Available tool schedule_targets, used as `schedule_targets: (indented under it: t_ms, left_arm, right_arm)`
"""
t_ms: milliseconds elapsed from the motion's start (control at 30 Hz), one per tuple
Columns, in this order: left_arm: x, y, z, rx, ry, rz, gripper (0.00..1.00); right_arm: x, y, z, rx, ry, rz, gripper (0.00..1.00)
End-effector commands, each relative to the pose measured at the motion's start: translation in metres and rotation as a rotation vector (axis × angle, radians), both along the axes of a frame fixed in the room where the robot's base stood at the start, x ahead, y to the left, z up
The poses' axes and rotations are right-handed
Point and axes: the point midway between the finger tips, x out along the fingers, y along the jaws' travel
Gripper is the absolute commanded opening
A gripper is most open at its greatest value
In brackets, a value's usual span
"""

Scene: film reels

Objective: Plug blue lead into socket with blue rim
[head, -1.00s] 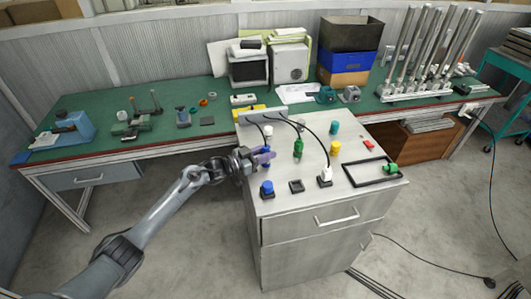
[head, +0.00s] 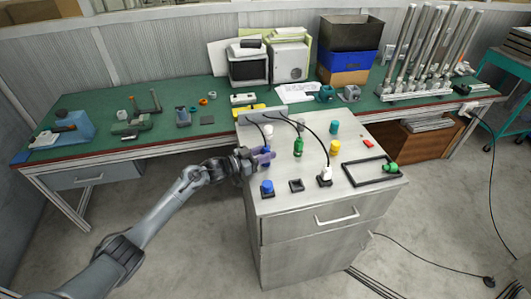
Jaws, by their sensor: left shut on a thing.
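The blue lead (head: 265,164) is in my left gripper (head: 264,157), which is shut on it above the left part of the grey cabinet top (head: 312,165). The fingers hide much of the lead. A blue piece on a dark square base (head: 267,188) sits at the cabinet's front left, just in front of the gripper; it looks like the blue-rimmed socket, but its opening is too small to make out. The held lead is apart from it, farther back. My right gripper is not in view.
An empty dark square socket (head: 296,186) and a white plug standing in another base (head: 326,175) are to the right. A green lead (head: 298,147), yellow cylinder (head: 334,147), teal cylinder (head: 334,127) and black frame (head: 351,178) with a green piece (head: 390,168) share the top.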

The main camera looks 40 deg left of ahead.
Motion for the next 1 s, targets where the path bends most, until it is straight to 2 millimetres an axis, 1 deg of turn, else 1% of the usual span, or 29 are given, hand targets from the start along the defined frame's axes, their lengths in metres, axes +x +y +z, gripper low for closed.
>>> schedule_targets:
  t_ms: [200,233,267,300,567,667,1000]
  left_arm:
    - [0.000,0.000,-0.005,0.000,-0.001,0.000,0.03]
    - [0.000,0.000,-0.004,0.000,-0.001,0.000,0.38]
    - [0.000,0.000,-0.004,0.000,-0.001,0.000,0.43]
    - [0.000,0.000,-0.004,0.000,-0.001,0.000,0.44]
    - [0.000,0.000,-0.004,0.000,0.000,0.000,0.44]
    - [-0.003,0.001,-0.003,0.000,0.001,0.000,0.44]
    - [-0.026,0.011,-0.001,0.000,0.001,0.000,0.44]
  right_arm:
    - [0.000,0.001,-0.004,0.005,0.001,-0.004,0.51]
    - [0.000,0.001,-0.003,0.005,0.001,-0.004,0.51]
    - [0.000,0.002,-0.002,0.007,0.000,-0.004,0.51]
    - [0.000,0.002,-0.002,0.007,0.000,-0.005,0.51]
    - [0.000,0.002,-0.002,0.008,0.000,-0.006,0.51]
    - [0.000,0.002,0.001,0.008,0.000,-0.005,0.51]
    - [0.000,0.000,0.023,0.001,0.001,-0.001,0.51]
